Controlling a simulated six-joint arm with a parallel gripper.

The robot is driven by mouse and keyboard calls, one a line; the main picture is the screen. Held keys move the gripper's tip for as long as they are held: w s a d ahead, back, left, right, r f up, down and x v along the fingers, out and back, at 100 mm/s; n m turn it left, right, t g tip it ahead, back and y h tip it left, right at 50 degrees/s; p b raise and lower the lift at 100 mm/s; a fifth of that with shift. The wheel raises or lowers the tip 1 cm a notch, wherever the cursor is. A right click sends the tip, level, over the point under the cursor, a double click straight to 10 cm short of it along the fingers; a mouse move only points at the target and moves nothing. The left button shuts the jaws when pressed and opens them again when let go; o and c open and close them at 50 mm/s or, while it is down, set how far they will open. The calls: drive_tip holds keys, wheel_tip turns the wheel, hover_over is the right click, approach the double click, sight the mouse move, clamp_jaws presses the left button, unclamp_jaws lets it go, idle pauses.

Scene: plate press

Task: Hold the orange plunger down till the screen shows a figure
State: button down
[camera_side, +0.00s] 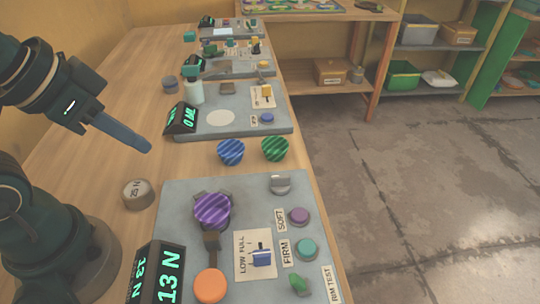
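The orange plunger (209,286) is a round orange cap at the front of the grey panel (185,190). Nothing touches it from above. The screen (166,278) is a dark box left of the plunger, with green lit figures reading 13 N. A purple striped ball (212,210) sits in a dark fixture on the panel, behind the plunger. My gripper (148,148) is up at the left, above the wooden table, well away from the plunger. Its fingers show as one slim blue-grey bar with no gap, and nothing is held.
The panel also has a purple button (299,216), a teal button (306,249), a blue switch (262,257) and a green toggle (300,285). A 25 N weight (137,194) stands left. Blue (230,151) and green (275,148) striped balls lie behind. Another panel (225,123) stands beyond.

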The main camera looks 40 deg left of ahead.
drive_tip(key=shift+f+n, duration=0.15)
drive_tip(key=shift+n, duration=0.15)
